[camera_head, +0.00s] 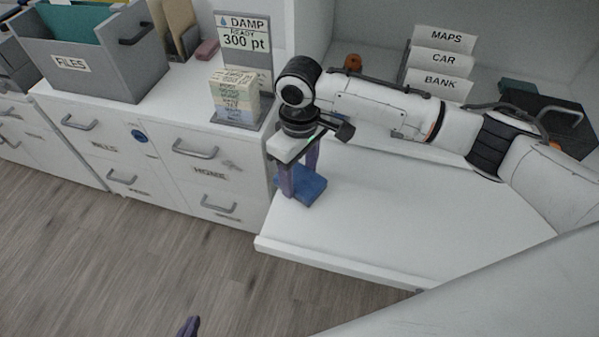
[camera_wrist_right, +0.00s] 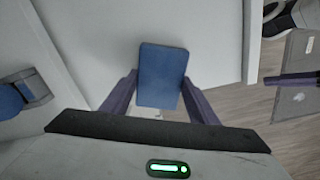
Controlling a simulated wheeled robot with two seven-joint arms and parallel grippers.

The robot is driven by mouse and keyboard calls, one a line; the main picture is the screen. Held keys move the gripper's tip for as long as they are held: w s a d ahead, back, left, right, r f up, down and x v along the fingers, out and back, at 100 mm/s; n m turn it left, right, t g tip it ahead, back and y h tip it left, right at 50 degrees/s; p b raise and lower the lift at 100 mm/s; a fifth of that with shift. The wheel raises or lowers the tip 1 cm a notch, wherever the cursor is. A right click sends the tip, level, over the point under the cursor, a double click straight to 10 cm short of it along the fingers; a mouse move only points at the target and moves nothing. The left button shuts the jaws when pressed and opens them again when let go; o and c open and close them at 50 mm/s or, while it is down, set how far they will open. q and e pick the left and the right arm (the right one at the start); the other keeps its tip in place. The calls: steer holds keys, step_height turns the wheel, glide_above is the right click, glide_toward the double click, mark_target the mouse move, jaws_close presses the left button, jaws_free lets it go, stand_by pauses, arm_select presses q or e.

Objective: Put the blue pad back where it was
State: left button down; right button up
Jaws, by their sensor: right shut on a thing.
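The blue pad (camera_head: 312,190) is at the left end of the white desk top (camera_head: 370,215), near its front left corner. It also shows as a flat blue rectangle in the right wrist view (camera_wrist_right: 161,76). My right gripper (camera_head: 301,185) points down with its purple fingers on either side of the pad, shut on it. I cannot tell whether the pad touches the desk. Only a purple fingertip of my left gripper (camera_head: 190,327) shows at the bottom edge of the head view, over the floor; its opening is hidden.
Left of the desk stands a white drawer cabinet (camera_head: 100,150) bearing a grey FILES box (camera_head: 110,75), a note block (camera_head: 234,97) and a DAMP sign (camera_head: 245,35). Labelled file dividers (camera_head: 440,62) and a dark tray (camera_head: 545,115) are behind my right arm. The desk's front middle is clear.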

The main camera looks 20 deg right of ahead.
mark_target(299, 177)
steer(key=o, duration=1)
steer(key=shift+f, duration=0.1)
step_height(299, 177, up, 12)
steer(key=shift+r, duration=0.15)
